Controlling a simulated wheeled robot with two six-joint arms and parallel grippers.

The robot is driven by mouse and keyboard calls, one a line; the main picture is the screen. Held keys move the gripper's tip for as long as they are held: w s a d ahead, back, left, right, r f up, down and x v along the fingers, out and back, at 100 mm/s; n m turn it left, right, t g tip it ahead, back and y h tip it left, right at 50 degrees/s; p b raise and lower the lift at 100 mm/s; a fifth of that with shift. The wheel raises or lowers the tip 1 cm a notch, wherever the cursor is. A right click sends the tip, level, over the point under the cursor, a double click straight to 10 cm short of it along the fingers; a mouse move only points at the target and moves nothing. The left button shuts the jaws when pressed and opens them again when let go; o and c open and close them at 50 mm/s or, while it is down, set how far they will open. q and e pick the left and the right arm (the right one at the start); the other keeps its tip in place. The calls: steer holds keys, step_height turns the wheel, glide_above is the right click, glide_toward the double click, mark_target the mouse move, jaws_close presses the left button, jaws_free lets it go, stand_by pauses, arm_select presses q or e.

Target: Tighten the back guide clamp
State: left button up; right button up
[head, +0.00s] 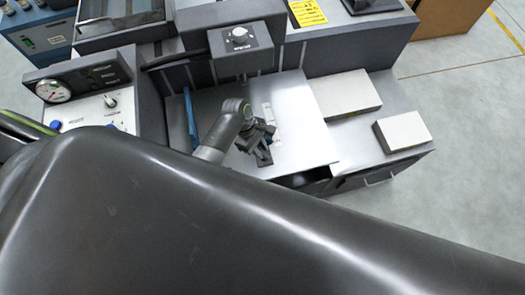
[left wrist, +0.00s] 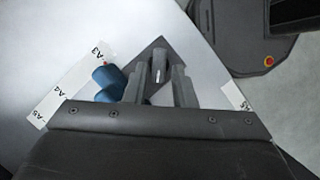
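My left gripper (head: 262,141) reaches down over the pale feed table (head: 312,137) in the head view. In the left wrist view, the two fingers of the left gripper (left wrist: 160,80) stand apart, on either side of a short grey upright piece (left wrist: 159,62). This piece rises from a dark, diamond-shaped plate (left wrist: 166,43), which looks like part of a clamp. I cannot tell whether the fingers touch it. A blue rounded piece (left wrist: 108,77) lies just left of the fingers. A blue guide bar (head: 190,118) stands along the table's left side. My right gripper does not show.
A white strip (left wrist: 75,82) marked A3 to A5 lies on the table. Two pale stacks (head: 345,94) and (head: 402,131) are at the right. A panel with a gauge (head: 54,91) and knobs is at the left. My own dark body part hides the foreground.

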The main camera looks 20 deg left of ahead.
arm_select(q)
steer(key=shift+x, duration=1.05)
jaws_close()
